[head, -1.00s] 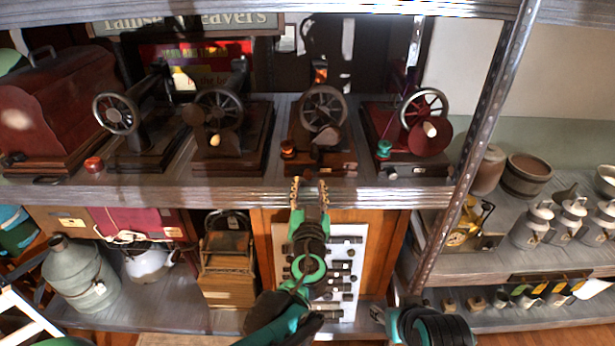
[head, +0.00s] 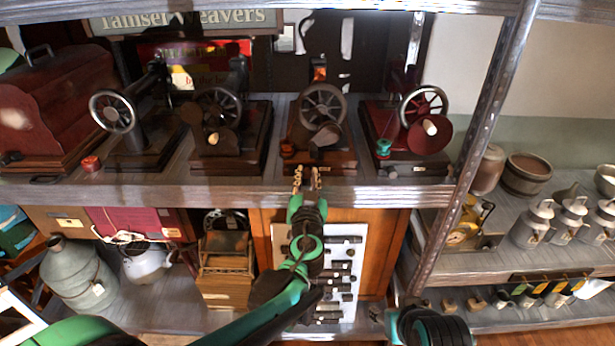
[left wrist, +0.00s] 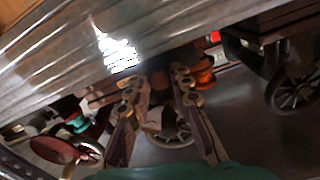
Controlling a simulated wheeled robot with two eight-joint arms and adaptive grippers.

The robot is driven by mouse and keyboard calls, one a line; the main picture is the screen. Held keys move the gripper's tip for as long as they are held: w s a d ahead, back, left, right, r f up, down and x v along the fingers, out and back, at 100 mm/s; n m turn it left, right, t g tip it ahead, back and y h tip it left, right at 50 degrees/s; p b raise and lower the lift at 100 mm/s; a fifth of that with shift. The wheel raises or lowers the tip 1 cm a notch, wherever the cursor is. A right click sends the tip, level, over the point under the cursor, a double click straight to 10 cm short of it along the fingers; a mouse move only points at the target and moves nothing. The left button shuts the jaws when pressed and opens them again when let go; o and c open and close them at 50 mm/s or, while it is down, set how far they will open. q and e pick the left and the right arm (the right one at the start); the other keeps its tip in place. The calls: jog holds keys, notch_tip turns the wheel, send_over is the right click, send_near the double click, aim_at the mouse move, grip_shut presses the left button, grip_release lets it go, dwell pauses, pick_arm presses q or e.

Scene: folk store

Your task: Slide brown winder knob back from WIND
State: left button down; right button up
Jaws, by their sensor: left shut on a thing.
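The brown sewing machine (head: 322,105) stands on the upper shelf, third from the left, with a grey spoked wheel and an orange spool (head: 287,149) at its front. My left gripper (head: 307,178) is at the shelf's front edge, before this machine's base, pointing toward it. Its fingers are closed in on a small dark brown piece, the brown winder knob (left wrist: 158,80), seen between the tips in the left wrist view. In the head view the fingers hide the knob, and I cannot read a WIND mark.
A red machine (head: 425,120) with a green spool stands to the right; darker machines (head: 220,115) stand to the left. A metal upright (head: 470,145) is at the right. A white board of dark parts (head: 345,240) hangs below.

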aim_at(292, 186)
pick_arm(q)
jog(key=a, duration=0.3)
jog(key=shift+a, duration=0.4)
jog(key=shift+d, duration=0.1)
jog(key=c, duration=1.4)
grip_release()
jog(key=shift+o, duration=0.3)
jog(key=shift+a, duration=0.2)
jog(key=shift+d, duration=0.1)
jog(key=shift+s, duration=0.35)
jog(key=s, duration=1.1)
jog(key=shift+s, duration=0.15)
